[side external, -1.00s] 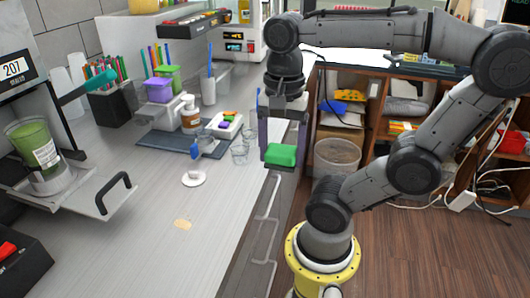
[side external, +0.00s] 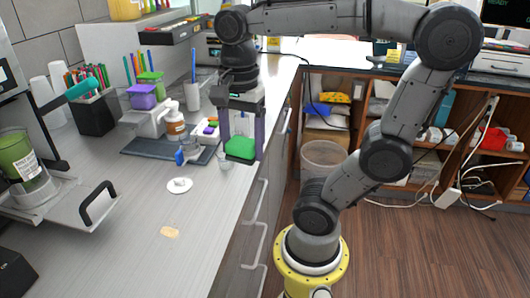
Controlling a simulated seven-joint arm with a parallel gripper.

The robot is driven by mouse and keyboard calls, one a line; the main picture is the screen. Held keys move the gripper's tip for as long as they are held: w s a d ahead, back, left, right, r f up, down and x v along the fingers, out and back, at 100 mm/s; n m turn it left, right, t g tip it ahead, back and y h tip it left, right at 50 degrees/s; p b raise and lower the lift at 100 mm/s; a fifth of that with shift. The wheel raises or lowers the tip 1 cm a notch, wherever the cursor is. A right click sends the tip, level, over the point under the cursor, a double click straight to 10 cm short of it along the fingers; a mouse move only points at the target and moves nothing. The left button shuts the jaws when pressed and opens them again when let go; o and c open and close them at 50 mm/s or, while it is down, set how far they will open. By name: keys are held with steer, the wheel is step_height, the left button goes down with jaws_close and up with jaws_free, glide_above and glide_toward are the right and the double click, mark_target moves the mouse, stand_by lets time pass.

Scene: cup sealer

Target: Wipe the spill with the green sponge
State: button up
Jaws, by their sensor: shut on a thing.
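The green sponge (side external: 240,148) is held at the lower end of my gripper (side external: 241,136), whose fingers are shut on it. The sponge is by the right edge of the counter, near a small clear cup. I cannot tell whether it touches the counter. The spill (side external: 169,232) is a small pale orange patch on the bare counter, lower left of the sponge and apart from it. Nothing covers the spill.
A white round dish (side external: 179,185) lies between spill and sponge. A dark mat (side external: 150,148) with jars and a small tray is behind it. The sealer with a green cup (side external: 18,158) stands at the left. The counter (side external: 130,265) around the spill is clear.

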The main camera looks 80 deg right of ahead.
steer(key=w+a, duration=0.1)
steer(key=w, duration=0.6)
steer(key=n, duration=0.2)
glide_above(161, 230)
steer(key=shift+s+a+f, duration=0.1)
steer(key=shift+a+f, duration=0.1)
steer(key=shift+f, duration=3.05)
steer(key=shift+s+a+f, duration=0.1)
steer(key=shift+a+f, duration=0.1)
steer(key=shift+f, duration=3)
steer(key=shift+s+f, duration=0.55)
steer(key=shift+f, duration=0.3)
steer(key=shift+s, duration=1.45)
steer(key=shift+w, duration=1.95)
steer(key=shift+w+d, duration=0.15)
steer(key=shift+d, duration=0.1)
steer(key=shift+s+d, duration=0.2)
steer(key=shift+s, duration=1.95)
steer(key=w, duration=0.3)
steer(key=shift+w, duration=0.15)
steer(key=shift+w+r, duration=0.2)
steer(key=shift+w, duration=0.35)
step_height(161, 230, up, 8)
steer(key=shift+f, duration=0.2)
